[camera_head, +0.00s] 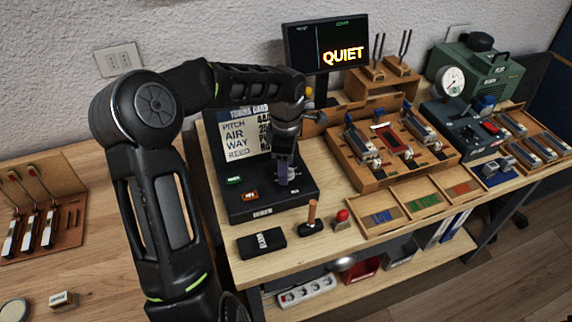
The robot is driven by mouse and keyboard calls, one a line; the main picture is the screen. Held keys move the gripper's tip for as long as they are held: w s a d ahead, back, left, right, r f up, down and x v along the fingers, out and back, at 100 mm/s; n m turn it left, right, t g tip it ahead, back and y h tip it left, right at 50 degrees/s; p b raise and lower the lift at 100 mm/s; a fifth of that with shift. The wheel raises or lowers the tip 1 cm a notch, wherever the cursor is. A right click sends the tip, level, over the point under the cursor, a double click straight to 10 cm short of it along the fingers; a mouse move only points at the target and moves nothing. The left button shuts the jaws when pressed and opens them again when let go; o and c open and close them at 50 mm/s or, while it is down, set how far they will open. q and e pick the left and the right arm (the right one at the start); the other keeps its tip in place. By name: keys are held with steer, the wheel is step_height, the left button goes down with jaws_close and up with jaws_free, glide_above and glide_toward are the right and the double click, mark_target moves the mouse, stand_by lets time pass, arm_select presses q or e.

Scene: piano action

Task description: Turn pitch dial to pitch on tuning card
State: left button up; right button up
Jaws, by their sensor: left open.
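The tuning card (234,137) stands upright at the back of a black console (302,191). Its lines PITCH, AIR, WAY and REED are readable on the left; my arm covers part of the values on the right. My left gripper (283,178) points down over the right part of the console, with its jaws open. A pitch dial cannot be made out; the gripper hides that part of the console, and whether the fingers touch anything is unclear. A green button (233,180) and an orange-red button (251,195) show left of the gripper. My right gripper is out of view.
A monitor (303,40) reading QUIET stands behind. A wooden reed tray (350,179) stands close on the right.

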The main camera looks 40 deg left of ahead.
arm_select(q)
jaws_close()
stand_by(0.5)
